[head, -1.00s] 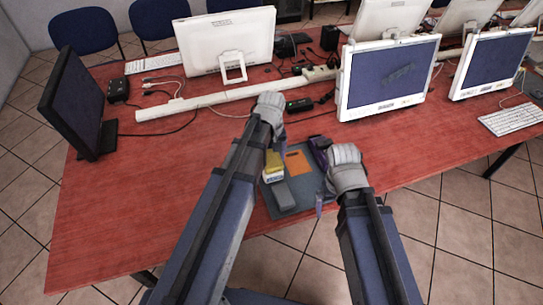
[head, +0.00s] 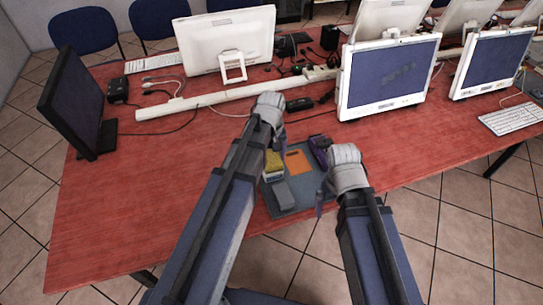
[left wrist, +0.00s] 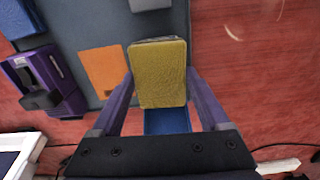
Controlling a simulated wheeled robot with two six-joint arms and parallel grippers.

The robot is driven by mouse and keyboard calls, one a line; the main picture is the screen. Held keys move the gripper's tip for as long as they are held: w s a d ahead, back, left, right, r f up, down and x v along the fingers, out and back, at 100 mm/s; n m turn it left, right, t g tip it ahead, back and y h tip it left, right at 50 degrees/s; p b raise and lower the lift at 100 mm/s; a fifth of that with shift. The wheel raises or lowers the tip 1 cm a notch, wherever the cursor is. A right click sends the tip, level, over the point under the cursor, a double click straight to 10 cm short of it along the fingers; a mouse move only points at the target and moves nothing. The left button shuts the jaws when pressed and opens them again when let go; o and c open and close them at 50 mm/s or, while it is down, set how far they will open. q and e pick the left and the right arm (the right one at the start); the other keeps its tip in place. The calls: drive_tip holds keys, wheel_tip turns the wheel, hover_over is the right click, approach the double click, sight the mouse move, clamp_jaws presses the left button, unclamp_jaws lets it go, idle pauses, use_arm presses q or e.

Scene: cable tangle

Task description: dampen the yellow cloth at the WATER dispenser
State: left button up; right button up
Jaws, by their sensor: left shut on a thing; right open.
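The yellow cloth (left wrist: 159,75) is a thick folded pad between the purple fingers of my left gripper (left wrist: 160,92) in the left wrist view. It also shows in the head view (head: 274,161), partly hidden by my left arm. A blue part (left wrist: 167,121) shows just beyond the cloth; I cannot tell whether they touch. A purple device with black parts (left wrist: 47,80) stands to the left in the left wrist view; no WATER label is legible. My right gripper (head: 322,195) is open at the mat's right side in the head view, mostly hidden by its own wrist.
A grey-blue mat (head: 305,200) lies on the red table (head: 160,195). An orange cloth (head: 298,161) and a grey block (head: 283,195) are on it. A blue object (left wrist: 18,17) shows at the left wrist view's corner. Monitors (head: 388,75) stand behind.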

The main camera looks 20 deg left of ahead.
sight(271, 158)
idle(0.5)
use_arm(q)
wheel_tip(271, 158, up, 7)
drive_tip(key=p, duration=0.7)
